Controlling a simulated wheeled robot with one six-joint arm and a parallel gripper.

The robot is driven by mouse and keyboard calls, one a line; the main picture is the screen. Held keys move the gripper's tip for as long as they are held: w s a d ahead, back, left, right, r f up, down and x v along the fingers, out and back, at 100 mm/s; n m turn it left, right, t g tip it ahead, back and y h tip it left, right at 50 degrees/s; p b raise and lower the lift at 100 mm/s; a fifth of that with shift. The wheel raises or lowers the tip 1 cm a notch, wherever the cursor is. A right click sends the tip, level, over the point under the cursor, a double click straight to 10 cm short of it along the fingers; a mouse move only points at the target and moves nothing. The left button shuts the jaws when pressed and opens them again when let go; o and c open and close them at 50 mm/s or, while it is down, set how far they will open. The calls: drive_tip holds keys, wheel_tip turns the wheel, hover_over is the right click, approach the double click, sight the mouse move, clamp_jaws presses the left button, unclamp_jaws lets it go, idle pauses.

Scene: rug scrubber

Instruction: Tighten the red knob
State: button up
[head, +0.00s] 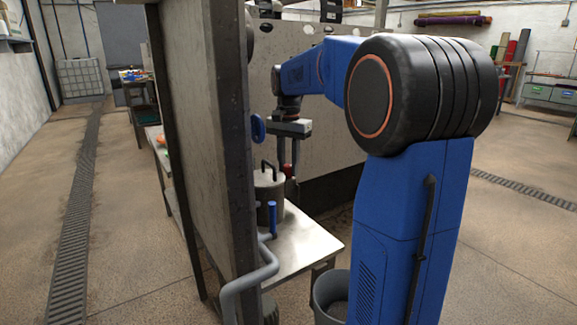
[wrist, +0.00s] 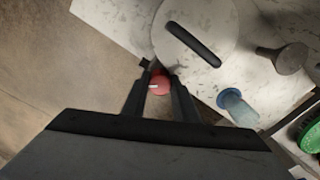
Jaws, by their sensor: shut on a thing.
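The red knob (wrist: 159,84) with a small white mark sits between my gripper's two black fingers in the wrist view. My gripper (wrist: 160,88) is shut on it. In the head view my gripper (head: 289,164) points straight down, with a bit of the red knob (head: 287,170) showing at its fingertips. The knob is beside a grey cylindrical pot (head: 269,184) with a black lid handle, which also shows from above in the wrist view (wrist: 180,55). The knob's underside and its mount are hidden.
The pot stands on a metal table (head: 308,240). A blue-handled valve (head: 272,218) on a grey pipe is close in front of it. A tall concrete panel (head: 205,130) blocks the left side. A grey bin (head: 330,292) stands below the table. A green round thing (wrist: 312,136) lies at the right.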

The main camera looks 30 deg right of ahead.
sight(289, 165)
drive_tip(key=o, duration=1.1)
drive_tip(key=shift+c, duration=0.2)
wheel_tip(289, 165, up, 17)
drive_tip(key=shift+r, duration=0.2)
